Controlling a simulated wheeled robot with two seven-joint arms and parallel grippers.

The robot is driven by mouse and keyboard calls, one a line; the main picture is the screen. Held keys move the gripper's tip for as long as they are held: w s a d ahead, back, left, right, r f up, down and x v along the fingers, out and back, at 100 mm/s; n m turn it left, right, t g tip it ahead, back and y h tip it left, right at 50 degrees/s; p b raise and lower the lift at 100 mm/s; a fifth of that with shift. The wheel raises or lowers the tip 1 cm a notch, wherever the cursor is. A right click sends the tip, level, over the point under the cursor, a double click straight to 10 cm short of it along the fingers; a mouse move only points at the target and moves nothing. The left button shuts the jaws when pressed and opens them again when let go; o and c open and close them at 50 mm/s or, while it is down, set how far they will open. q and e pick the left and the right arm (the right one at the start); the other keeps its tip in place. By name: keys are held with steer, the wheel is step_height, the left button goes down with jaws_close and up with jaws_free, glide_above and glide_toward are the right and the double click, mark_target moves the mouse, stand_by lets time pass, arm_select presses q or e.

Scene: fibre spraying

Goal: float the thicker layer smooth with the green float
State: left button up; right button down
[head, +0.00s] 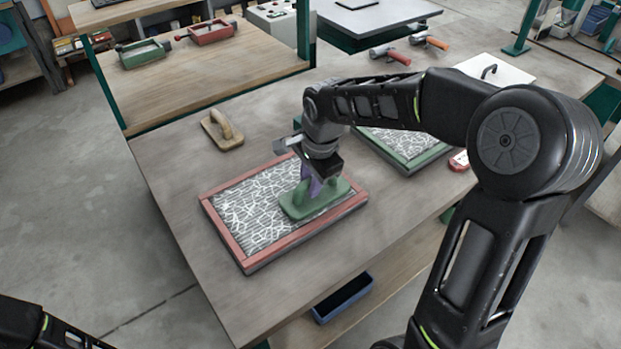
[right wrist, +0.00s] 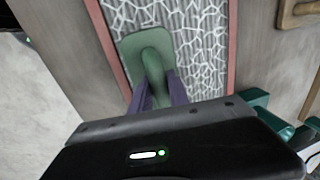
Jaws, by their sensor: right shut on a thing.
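The green float (head: 314,199) rests on the fibre layer in the red-framed panel (head: 237,243), at its right end. My right gripper (head: 318,184) is shut on the float's handle from above. The right wrist view shows the green float (right wrist: 142,50) between the purple fingers (right wrist: 157,92). White fibre strands lie over the grey layer (head: 250,212). A green-framed panel (head: 414,163) with a similar fibre surface lies behind, partly hidden by my right arm. I cannot tell from the head view which layer is thicker. My left arm shows at the bottom left corner; its gripper is out of view.
A tan float with a wooden handle (head: 223,130) lies on the table behind the red frame. Two spray tools (head: 390,55) lie at the back right. A blue bin (head: 343,298) sits below the table.

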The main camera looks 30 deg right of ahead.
mark_target(288, 206)
steer(key=shift+f+b, duration=0.35)
steer(key=shift+f, duration=0.4)
steer(key=shift+f, duration=0.15)
steer(key=shift+a, duration=0.1)
steer(key=shift+s+a+b, duration=0.15)
steer(key=shift+a+b, duration=0.3)
steer(key=shift+a, duration=0.4)
steer(key=shift+s+a+b, duration=0.15)
steer(key=shift+a+b, duration=0.3)
steer(key=shift+a, duration=0.5)
steer(key=shift+s+a+f+b, duration=0.15)
steer(key=shift+a+b, duration=0.3)
steer(key=shift+a, duration=0.55)
